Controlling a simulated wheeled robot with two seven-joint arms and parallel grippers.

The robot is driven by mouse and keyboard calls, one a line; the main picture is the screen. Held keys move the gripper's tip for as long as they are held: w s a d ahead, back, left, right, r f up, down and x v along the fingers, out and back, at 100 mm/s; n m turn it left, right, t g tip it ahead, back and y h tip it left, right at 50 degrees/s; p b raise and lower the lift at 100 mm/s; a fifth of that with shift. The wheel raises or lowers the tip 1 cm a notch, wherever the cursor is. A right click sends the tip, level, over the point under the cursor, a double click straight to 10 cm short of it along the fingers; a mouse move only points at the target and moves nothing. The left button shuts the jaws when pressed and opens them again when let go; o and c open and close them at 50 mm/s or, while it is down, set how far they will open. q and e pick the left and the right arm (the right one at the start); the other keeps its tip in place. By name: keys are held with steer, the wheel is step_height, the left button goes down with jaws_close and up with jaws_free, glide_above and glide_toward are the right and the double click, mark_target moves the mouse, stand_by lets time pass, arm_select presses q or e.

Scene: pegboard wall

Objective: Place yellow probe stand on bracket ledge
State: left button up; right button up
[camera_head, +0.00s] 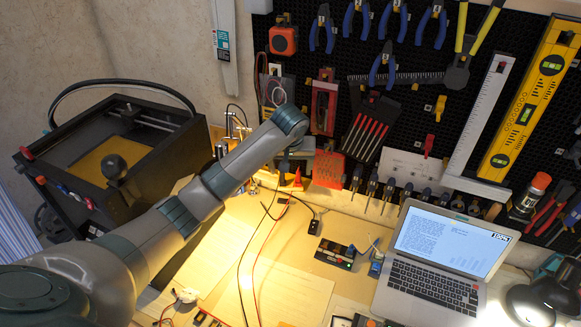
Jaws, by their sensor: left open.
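My left arm reaches from the lower left to the foot of the pegboard. My left gripper (284,172) hangs below the wrist, open, pointing down near the back of the bench. The finger gap is small and dark, and I see nothing held in it. A small orange-red cone (297,179) shows just right of the fingers. I cannot make out a yellow probe stand for certain; the arm may hide it. A pale plate (405,166) on the lower pegboard may be the bracket ledge, but I cannot tell. My right gripper is not in view.
An open laptop (438,265) stands at the right of the bench. A dark case (335,253) and loose cables lie in the middle. A black machine (120,150) stands at the left. Pliers, screwdrivers and a yellow level (530,100) hang on the pegboard.

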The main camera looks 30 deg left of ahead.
arm_select(q)
steer(key=shift+v, duration=1.25)
